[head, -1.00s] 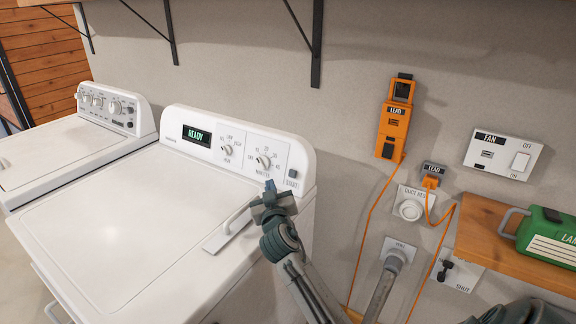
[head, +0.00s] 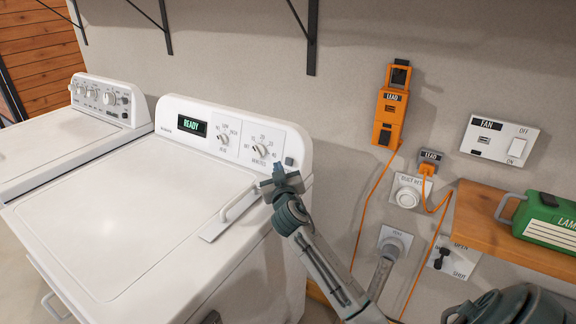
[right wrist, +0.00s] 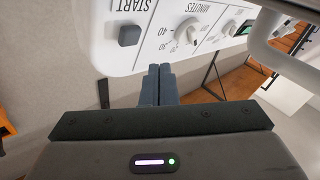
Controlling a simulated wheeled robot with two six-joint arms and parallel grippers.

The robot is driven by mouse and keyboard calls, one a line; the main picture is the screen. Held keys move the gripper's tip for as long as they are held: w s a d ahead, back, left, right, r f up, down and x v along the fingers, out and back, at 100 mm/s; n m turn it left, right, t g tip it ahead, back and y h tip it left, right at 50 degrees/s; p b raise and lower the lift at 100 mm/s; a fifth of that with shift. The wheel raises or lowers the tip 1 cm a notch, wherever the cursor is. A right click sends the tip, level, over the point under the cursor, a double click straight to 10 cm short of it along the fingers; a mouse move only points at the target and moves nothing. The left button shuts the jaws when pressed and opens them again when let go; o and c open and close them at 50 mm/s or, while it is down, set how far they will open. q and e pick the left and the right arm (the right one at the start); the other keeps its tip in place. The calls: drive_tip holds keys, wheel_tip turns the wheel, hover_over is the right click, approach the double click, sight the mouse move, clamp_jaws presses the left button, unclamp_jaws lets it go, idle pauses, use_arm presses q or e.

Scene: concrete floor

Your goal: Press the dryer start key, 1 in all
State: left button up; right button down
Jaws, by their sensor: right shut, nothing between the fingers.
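The dryer (head: 120,225) is the white machine in the middle, its display (head: 192,125) reading READY. Its start key (head: 289,162) is a small dark square button at the right end of the control panel. In the right wrist view the start key (right wrist: 129,35) shows beside the word START. My right gripper (head: 278,172) is shut and empty, just left of and below the key in the head view. In the right wrist view its fingertips (right wrist: 159,68) appear to one side of the key, with panel visible between. I cannot tell whether they touch the panel.
A handle (head: 238,202) stands up from the dryer lid near the gripper. Dials sit on the panel beside the key. A washer-like machine (head: 50,140) is at left. On the wall are an orange LEAD box (head: 391,112), FAN switch (head: 499,138) and shelf (head: 480,220).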

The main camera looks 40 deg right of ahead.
sight(289, 162)
drive_tip(key=shift+w+d+f+b, duration=0.25)
drive_tip(key=shift+d+f+b, duration=0.1)
drive_tip(key=shift+d, duration=0.2)
drive_tip(key=shift+w+d, duration=0.2)
drive_tip(key=shift+d, duration=0.45)
use_arm(q)
drive_tip(key=shift+s+f, duration=0.7)
drive_tip(key=shift+s, duration=0.05)
drive_tip(key=shift+w+a, duration=0.15)
drive_tip(key=shift+w, duration=0.3)
drive_tip(key=shift+s, duration=0.35)
drive_tip(key=shift+w+f+b, duration=0.1)
drive_tip(key=shift+b, duration=0.25)
use_arm(e)
drive_tip(key=shift+d+f, duration=0.1)
use_arm(q)
drive_tip(key=shift+w+f, duration=0.15)
drive_tip(key=shift+f, duration=0.05)
use_arm(e)
drive_tip(key=shift+w+d, duration=0.2)
drive_tip(key=shift+d, duration=0.15)
